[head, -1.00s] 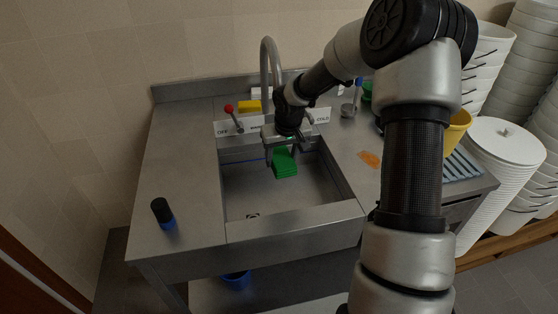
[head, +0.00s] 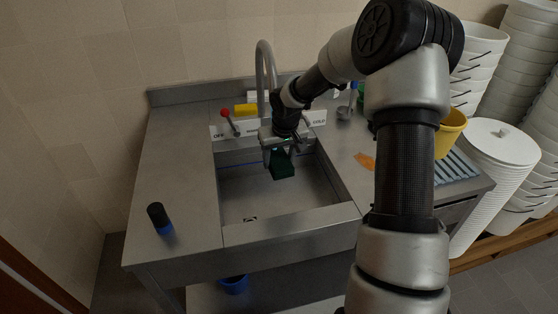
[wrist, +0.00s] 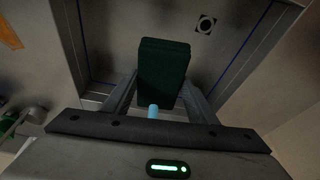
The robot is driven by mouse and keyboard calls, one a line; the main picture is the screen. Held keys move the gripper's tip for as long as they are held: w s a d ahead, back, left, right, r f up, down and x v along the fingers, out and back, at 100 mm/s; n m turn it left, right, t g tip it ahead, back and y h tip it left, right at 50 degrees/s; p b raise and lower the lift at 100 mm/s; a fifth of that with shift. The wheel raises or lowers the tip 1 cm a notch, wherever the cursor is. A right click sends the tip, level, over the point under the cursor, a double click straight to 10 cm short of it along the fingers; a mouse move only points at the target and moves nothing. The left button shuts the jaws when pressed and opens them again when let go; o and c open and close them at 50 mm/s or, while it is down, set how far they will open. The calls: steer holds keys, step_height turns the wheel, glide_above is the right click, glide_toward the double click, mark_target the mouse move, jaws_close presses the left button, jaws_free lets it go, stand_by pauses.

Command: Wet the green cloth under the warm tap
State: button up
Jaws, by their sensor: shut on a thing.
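The green cloth, a folded block, looks dark green and hangs below my gripper, over the sink basin, in the head view (head: 282,168). In the wrist view the cloth (wrist: 163,70) sits between the two fingers of my gripper (wrist: 160,98), which is shut on it. A short light-blue shape (wrist: 153,110) shows at the cloth's near edge; I cannot tell surely whether it is water. The tap (head: 264,65) arches from behind the sink, its outlet hidden by my wrist. The red-knobbed lever (head: 225,113) leans left near the OFF label (head: 220,131); the middle label is partly hidden.
The steel sink basin (head: 240,195) is otherwise empty around its drain. A yellow sponge (head: 246,110) lies behind the lever. A dark bottle with a blue base (head: 160,218) stands on the left counter. A COLD label (head: 316,117), orange cloth (head: 366,161) and yellow bucket (head: 451,132) are at right.

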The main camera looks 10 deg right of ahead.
mark_target(272, 174)
steer(key=shift+s+a+b, duration=0.35)
steer(key=shift+s+a, duration=0.25)
steer(key=shift+s, duration=0.5)
steer(key=shift+s+a+b, duration=0.35)
steer(key=shift+s+a, duration=0.2)
steer(key=shift+s, duration=0.5)
steer(key=shift+s+a+b, duration=0.35)
steer(key=shift+s+a, duration=0.25)
steer(key=shift+s, duration=0.5)
steer(key=shift+r, duration=0.1)
steer(key=s+a+r+p, duration=0.2)
steer(key=s+r, duration=0.1)
steer(key=s, duration=0.1)
steer(key=shift+s+a+r, duration=0.2)
steer(key=shift+r, duration=0.2)
